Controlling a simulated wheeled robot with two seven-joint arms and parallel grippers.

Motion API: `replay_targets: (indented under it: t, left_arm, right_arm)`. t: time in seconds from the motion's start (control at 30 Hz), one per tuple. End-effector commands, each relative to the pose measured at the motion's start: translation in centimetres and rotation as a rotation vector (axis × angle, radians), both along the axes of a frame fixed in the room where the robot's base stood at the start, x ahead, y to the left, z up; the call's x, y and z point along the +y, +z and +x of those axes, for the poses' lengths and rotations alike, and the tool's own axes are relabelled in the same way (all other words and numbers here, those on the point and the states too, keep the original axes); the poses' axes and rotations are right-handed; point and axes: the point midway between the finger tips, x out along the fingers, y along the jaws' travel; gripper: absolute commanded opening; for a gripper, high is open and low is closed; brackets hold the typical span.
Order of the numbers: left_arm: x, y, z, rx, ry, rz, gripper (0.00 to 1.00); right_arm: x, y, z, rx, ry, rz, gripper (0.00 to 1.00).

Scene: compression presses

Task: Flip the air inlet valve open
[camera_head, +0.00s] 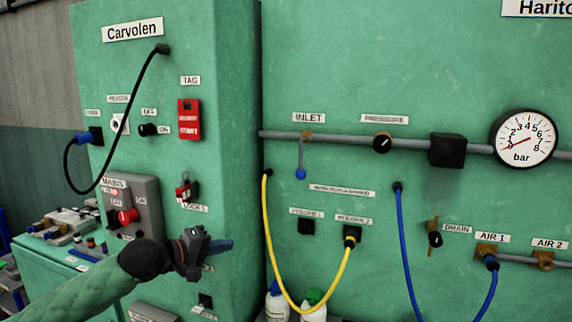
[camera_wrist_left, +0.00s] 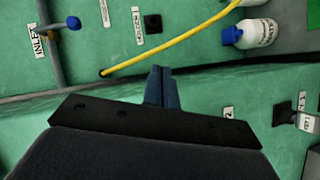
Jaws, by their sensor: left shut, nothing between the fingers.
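The air inlet valve (camera_head: 301,160) is on the grey pipe under the INLET label (camera_head: 309,118). Its handle hangs straight down from the pipe and ends in a blue knob (camera_head: 300,174). In the left wrist view the blue knob (camera_wrist_left: 73,23) shows at the upper left, beside the INLET label (camera_wrist_left: 38,42). My left gripper (camera_head: 229,244) is shut and empty, in front of the cabinet's right edge, below and left of the valve. In the left wrist view its fingers (camera_wrist_left: 161,88) are together and apart from the valve. My right gripper is in neither view.
A yellow hose (camera_head: 283,283) loops below the valve to a socket. A pressure gauge (camera_head: 524,139) and blue hoses (camera_head: 404,250) are to the right. The Carvolen cabinet (camera_head: 225,70) juts out at left. Bottles (camera_head: 313,306) stand at the bottom.

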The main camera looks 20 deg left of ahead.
Motion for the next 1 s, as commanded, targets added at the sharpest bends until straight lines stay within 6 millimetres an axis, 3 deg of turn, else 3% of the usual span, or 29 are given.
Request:
replay_targets:
  t: [0.03, 0.2, 0.4, 0.5, 0.7, 1.0]
  left_arm:
    - [0.2, 2.2, 0.0, -0.01, -0.004, -0.029, 0.0]
    - [0.3, 8.6, -0.3, -0.023, -0.026, -0.156, 0.0]
    - [0.1, 14.5, -1.1, -0.025, -0.055, -0.278, 0.0]
    - [0.0, 16.4, -1.5, -0.024, -0.065, -0.318, 0.0]
    - [-0.1, 18.0, -1.8, -0.021, -0.075, -0.353, 0.0]
    - [-0.1, 18.0, -1.8, -0.021, -0.075, -0.353, 0.0]
  right_arm:
    - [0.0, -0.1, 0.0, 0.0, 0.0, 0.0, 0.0]
    - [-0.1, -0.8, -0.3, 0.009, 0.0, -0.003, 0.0]
    - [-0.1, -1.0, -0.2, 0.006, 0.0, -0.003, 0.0]
    - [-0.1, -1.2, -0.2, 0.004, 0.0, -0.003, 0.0]
    - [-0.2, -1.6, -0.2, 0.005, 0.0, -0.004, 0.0]
    - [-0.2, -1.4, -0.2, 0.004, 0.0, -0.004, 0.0]
